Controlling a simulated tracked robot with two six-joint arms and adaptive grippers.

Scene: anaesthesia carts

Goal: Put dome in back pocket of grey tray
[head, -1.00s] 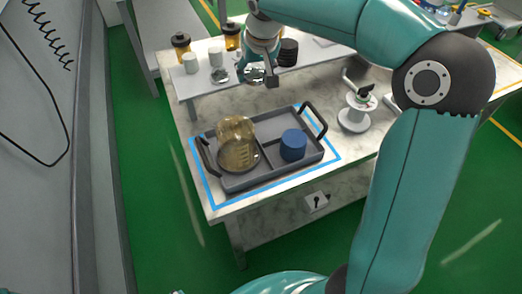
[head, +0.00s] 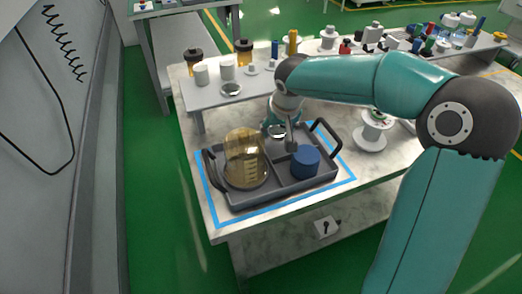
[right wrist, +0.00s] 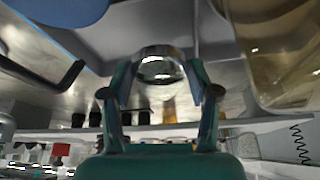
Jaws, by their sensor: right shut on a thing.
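The grey tray (head: 236,203) lies on the marble table inside a blue outline. An amber glass beaker (head: 245,158) fills its left compartment. A blue cylinder (head: 305,161) stands in the front right pocket. The back pocket lies behind it, partly hidden by my gripper. My right gripper (head: 279,135) is shut on a small shiny metal dome (head: 276,130), over the back pocket. In the right wrist view, the dome (right wrist: 160,66) sits between both fingers, with the tray floor beyond. I cannot tell whether the dome touches the tray. My left gripper is not in view.
A raised shelf (head: 215,98) behind the tray carries white cups, amber jars and another shiny round piece (head: 231,89). The tray's dark right handle (head: 326,135) rises close to my gripper. A white spool (head: 371,133) stands to the right.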

